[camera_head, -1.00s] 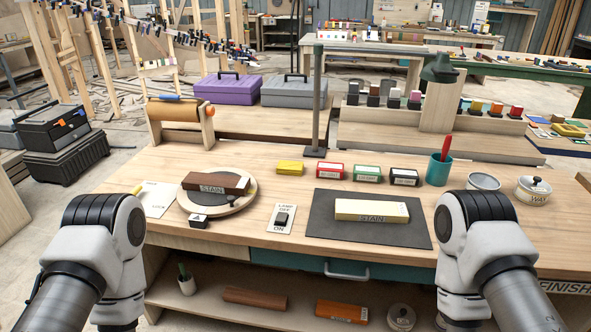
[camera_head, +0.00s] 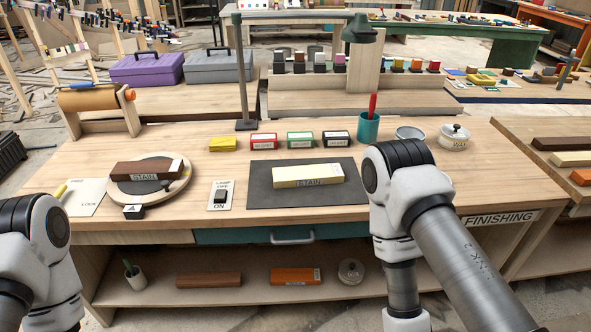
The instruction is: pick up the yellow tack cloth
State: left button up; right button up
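The yellow tack cloth (camera_head: 223,144) appears to be the small folded yellow block lying flat toward the back of the workbench (camera_head: 330,222). It sits left of a row of small red, green and black boxes. Nothing touches it. My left arm shows at the lower left edge and my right arm at the right, in front of the bench. Both grippers are outside the view.
A lamp post (camera_head: 243,70) stands just behind the yellow cloth. A round turntable (camera_head: 150,185) with a brown block is at left. A dark mat (camera_head: 330,193) bears a pale block. A teal cup (camera_head: 368,127) and a lidded pot (camera_head: 454,137) are at right.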

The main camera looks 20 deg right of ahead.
aim_at(223, 143)
jog(key=i+j+u, duration=0.1)
jog(key=i+j, duration=1.05)
jog(key=i, duration=0.05)
